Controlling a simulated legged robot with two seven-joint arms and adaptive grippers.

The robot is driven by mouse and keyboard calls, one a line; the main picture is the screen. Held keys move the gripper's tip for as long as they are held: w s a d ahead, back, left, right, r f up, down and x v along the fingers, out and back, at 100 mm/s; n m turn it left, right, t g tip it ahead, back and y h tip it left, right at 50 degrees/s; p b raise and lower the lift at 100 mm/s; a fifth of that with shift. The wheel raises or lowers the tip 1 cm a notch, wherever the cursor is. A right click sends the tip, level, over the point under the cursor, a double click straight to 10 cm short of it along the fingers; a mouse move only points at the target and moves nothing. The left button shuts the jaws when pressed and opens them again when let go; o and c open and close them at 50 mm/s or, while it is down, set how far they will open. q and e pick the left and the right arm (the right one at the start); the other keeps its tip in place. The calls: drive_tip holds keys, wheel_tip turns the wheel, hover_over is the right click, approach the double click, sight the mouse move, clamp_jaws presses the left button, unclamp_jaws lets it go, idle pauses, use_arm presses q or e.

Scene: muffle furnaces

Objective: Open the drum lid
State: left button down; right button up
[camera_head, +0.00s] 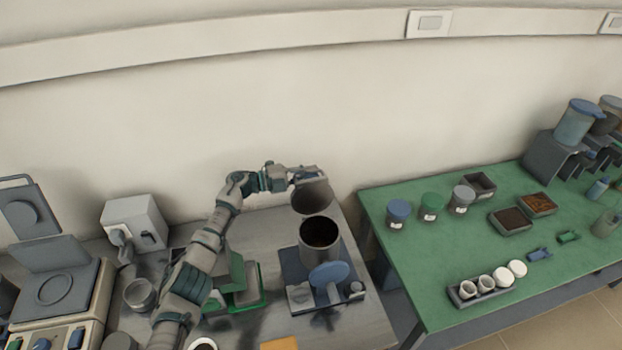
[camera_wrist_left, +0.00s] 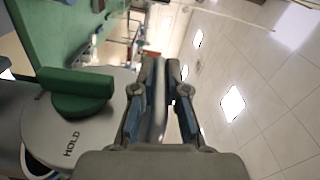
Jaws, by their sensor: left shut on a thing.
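The drum (camera_head: 321,247) is a grey cylinder standing on a dark blue base on the grey table, with dark brown material inside its open top. Its round lid (camera_head: 312,199) is tilted up, nearly upright, behind the drum's mouth. My left gripper (camera_head: 308,173) is at the lid's upper edge, with my arm reaching in from the left. In the left wrist view, the fingers (camera_wrist_left: 160,105) are shut on a thin grey piece that looks like the lid's edge. My right gripper is not in view.
A blue round part (camera_head: 329,274) stands in front of the drum. Green trays (camera_head: 240,285) lie left of it, under my arm. A green table (camera_head: 440,250) with jars and trays stands to the right.

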use_arm(q)
drive_tip(key=shift+w+a+f+b, duration=0.2)
drive_tip(key=shift+w+f+b, duration=0.1)
drive_tip(key=shift+w+f, duration=0.25)
drive_tip(key=c, duration=1.3)
unclamp_jaws()
drive_tip(key=shift+c, duration=0.2)
drive_tip(key=shift+o, duration=0.7)
drive_tip(key=shift+r, duration=0.1)
drive_tip(key=v, duration=1.2)
